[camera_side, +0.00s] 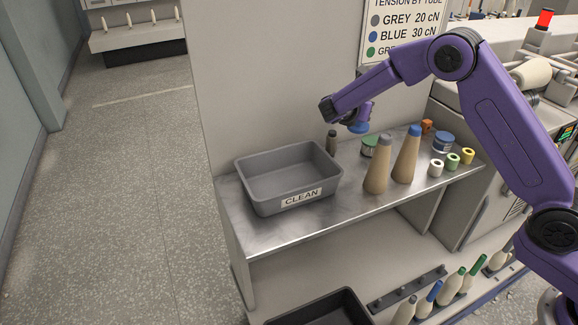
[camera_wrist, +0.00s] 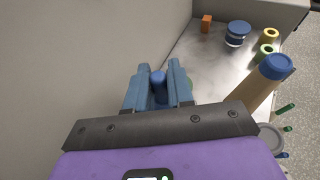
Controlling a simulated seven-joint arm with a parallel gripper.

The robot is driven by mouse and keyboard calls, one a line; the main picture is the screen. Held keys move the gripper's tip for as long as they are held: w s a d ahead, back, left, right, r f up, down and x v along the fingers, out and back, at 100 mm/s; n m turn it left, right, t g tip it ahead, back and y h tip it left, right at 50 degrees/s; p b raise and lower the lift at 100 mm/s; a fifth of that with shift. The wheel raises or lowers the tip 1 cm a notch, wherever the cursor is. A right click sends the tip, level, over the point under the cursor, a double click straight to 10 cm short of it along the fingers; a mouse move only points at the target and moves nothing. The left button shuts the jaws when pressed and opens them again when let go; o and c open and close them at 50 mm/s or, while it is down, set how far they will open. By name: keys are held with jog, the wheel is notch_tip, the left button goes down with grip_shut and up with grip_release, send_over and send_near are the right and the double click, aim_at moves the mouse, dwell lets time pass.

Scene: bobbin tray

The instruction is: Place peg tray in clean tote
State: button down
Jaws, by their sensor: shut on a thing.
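The grey tote (camera_side: 265,203) labelled CLEAN stands on the left of the metal shelf, and it looks empty inside. A dark rail with short pegs (camera_side: 408,289), which looks like the peg tray, lies on the lower level. My gripper (camera_side: 358,128) is above the back of the shelf, right of the tote and over the green-lidded tin. In the wrist view, my gripper's blue fingers (camera_wrist: 158,82) are closed around a small blue cylindrical piece (camera_wrist: 158,90). Its lower part is hidden, so I cannot tell fully what it is.
Two tall tan cones, grey-tipped (camera_side: 376,172) and blue-tipped (camera_side: 407,158), stand right of the tote. A dark bottle (camera_side: 331,144), the green-lidded tin (camera_side: 369,146), a blue tin (camera_side: 442,143) and small spools are also on the shelf. A dark bin (camera_side: 325,306) sits below.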

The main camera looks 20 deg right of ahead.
jog(key=s+a+r+n+t+y, duration=0.1)
jog(key=s+a+n+t+y, duration=0.15)
jog(key=s+a, duration=0.5)
jog(key=s+a+n+t+y, duration=0.2)
jog(key=s+a+n+y, duration=0.15)
jog(key=a, duration=0.65)
jog(key=h, duration=0.1)
send_over(288, 178)
jog(key=a, duration=0.1)
notch_tip(288, 178, down, 9)
jog(key=shift+a+f, duration=0.2)
jog(key=shift+f, duration=1.65)
jog(key=shift+f, duration=0.1)
jog(key=c, duration=1)
grip_release()
jog(key=shift+s, duration=0.1)
